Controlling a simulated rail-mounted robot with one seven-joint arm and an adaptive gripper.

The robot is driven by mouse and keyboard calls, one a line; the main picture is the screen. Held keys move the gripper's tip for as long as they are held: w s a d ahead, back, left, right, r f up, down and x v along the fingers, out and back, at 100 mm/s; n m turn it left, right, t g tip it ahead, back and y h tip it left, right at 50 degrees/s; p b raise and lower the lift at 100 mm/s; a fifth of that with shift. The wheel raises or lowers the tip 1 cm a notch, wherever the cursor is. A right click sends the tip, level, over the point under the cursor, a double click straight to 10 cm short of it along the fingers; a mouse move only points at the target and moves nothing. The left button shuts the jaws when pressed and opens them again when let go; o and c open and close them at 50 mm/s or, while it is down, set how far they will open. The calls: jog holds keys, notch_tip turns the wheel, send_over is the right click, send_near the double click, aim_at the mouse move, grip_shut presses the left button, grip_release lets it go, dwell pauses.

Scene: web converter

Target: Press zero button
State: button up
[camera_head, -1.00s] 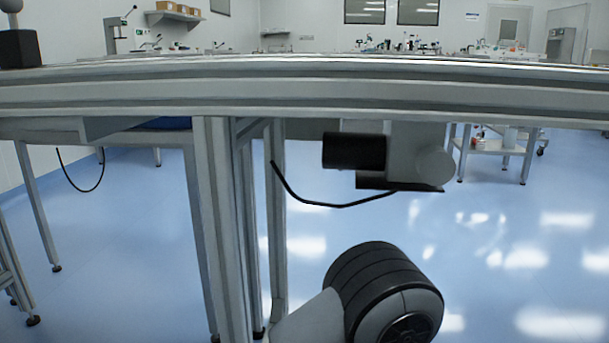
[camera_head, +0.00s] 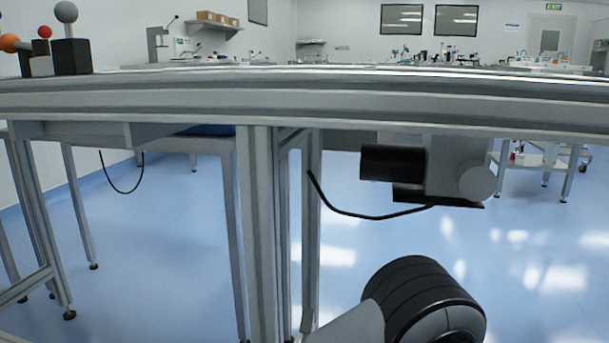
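No button marked zero can be made out in the head view. At the upper left, on top of the metal frame, stand dark blocks with coloured balls: a grey ball on a dark block (camera_head: 70,45), a small red ball (camera_head: 44,32) and an orange ball (camera_head: 9,43). I cannot tell whether any of them is a button. My gripper is not in view. A rounded dark and grey joint of my own arm shows at the bottom, right of centre, below the frame.
A long aluminium beam (camera_head: 300,103) crosses the whole view, with upright legs (camera_head: 262,220) below it. A motor (camera_head: 392,163) with a black cable hangs under the beam. A white cart (camera_head: 535,163) stands at the right. The blue floor (camera_head: 150,240) is open behind.

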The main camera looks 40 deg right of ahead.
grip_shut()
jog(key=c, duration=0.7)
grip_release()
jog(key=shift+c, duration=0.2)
